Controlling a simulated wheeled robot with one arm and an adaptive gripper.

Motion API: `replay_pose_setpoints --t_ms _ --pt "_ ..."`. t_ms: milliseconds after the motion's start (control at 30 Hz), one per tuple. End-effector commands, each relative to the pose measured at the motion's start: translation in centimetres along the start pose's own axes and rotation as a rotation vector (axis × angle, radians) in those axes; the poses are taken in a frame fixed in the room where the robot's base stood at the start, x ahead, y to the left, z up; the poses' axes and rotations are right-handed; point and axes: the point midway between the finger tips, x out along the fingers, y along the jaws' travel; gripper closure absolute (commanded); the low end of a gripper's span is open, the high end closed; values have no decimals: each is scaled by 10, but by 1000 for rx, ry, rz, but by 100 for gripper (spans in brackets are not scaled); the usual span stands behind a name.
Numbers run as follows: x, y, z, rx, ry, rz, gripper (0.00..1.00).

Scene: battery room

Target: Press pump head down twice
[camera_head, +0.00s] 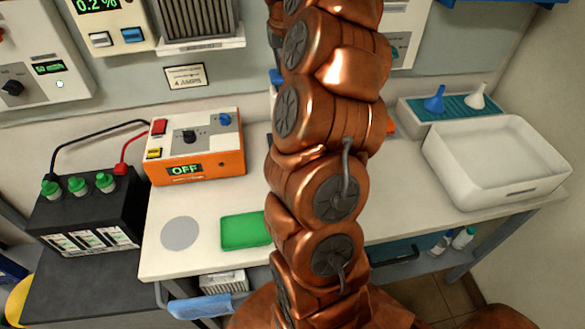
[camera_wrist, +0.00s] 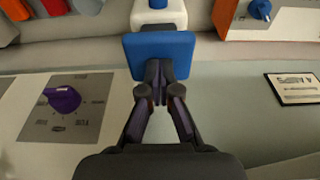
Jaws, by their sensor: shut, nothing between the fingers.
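My gripper (camera_wrist: 157,72) is shut and empty in the wrist view. Its fingertips overlap the near edge of a flat blue square pump head (camera_wrist: 158,46). I cannot tell whether they touch it. A white body with a blue band (camera_wrist: 158,18) shows beyond the head, cut off by the top edge. In the head view my arm covers the middle of the bench and hides the gripper. Only a small blue and white bit shows at the arm's left edge, and I cannot tell whether it is the pump.
An orange charger (camera_head: 198,168) showing OFF and a black battery (camera_head: 88,212) stand left. A green mat (camera_head: 245,231) and grey disc (camera_head: 180,233) lie in front. A white tray (camera_head: 437,163) and a funnel rack (camera_head: 410,109) are right. A wall panel with a purple knob (camera_wrist: 62,98) is close.

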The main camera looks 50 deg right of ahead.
Motion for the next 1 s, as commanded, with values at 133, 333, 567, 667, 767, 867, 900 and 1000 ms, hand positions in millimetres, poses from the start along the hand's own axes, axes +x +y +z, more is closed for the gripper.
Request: replay_pose_setpoints --t_ms 133,333,567,667,767,867,900,1000 --pt "6 0 2 0 -2 0 100" --pt "12 0 3 0 -2 0 100" --pt "18 0 4 0 -3 0 100" --pt "21 0 5 0 -3 0 100" --pt "24 0 6 0 -3 0 100" --pt "26 0 6 0 -4 0 100" --pt "25 0 6 0 -4 0 100" --pt "25 0 6 0 -3 0 100"
